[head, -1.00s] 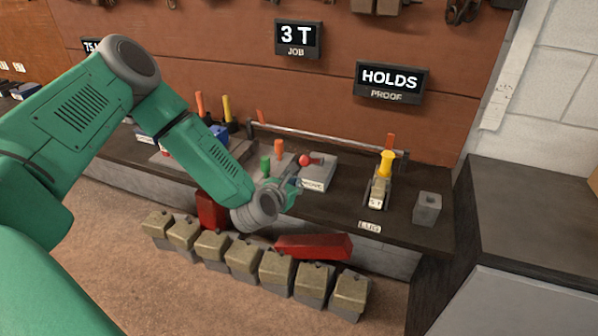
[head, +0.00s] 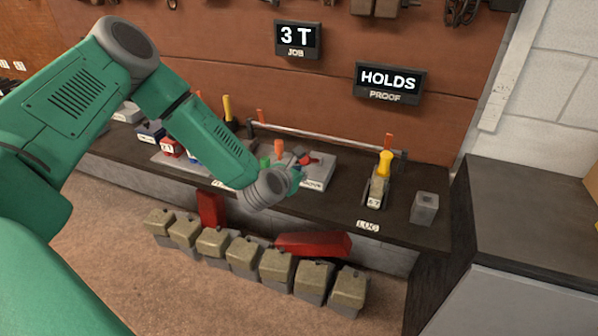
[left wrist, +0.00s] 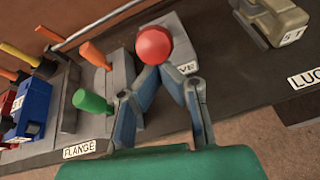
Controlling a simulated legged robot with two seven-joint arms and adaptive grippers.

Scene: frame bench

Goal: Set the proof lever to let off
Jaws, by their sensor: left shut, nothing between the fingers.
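The lever with the red ball knob (head: 308,160) stands on a grey block at the back of the bench. The knob also shows in the left wrist view (left wrist: 154,45), large and in front of a label (left wrist: 186,68) ending in "VE". My left gripper (head: 298,170) is at the knob. In the left wrist view its fingers (left wrist: 161,70) meet at the knob's lower edge, shut and empty; I cannot tell whether they touch it. The lever's shaft is mostly hidden. The proof sign (head: 389,81) reads "HOLDS". My right gripper is not in view.
A green handle (left wrist: 90,102) and orange handles (left wrist: 95,55) stand close left of the gripper.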

